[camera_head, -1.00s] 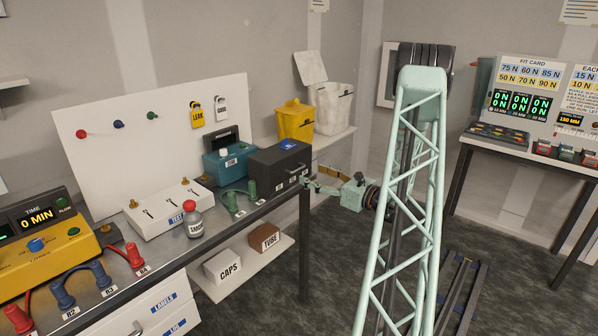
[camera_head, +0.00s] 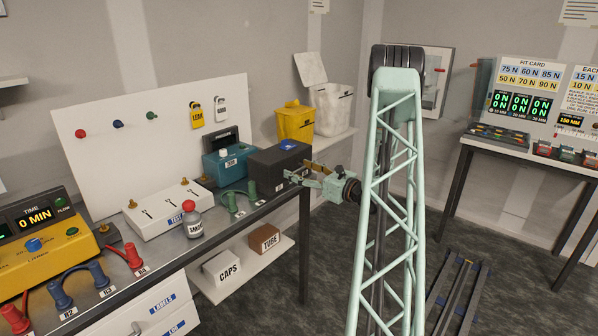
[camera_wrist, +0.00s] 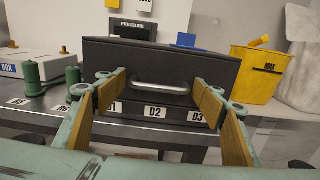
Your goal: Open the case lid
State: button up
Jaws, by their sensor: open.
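My gripper (camera_head: 300,174) is at the front of the case, jaws open and empty. In the wrist view its tan-padded fingers (camera_wrist: 160,84) point at the case, one on each side of the handle. I cannot tell whether the fingertips touch the case.
A teal box (camera_head: 225,165) and green posts (camera_head: 233,203) stand left of the case. Labels D1, D2 and D3 run along the bench edge below it. A yellow bin (camera_head: 295,122) and a white bin (camera_head: 330,108) stand behind.

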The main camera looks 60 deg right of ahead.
jog(key=shift+c, duration=0.2)
jog(key=c, duration=0.9)
jog(key=shift+r, duration=0.25)
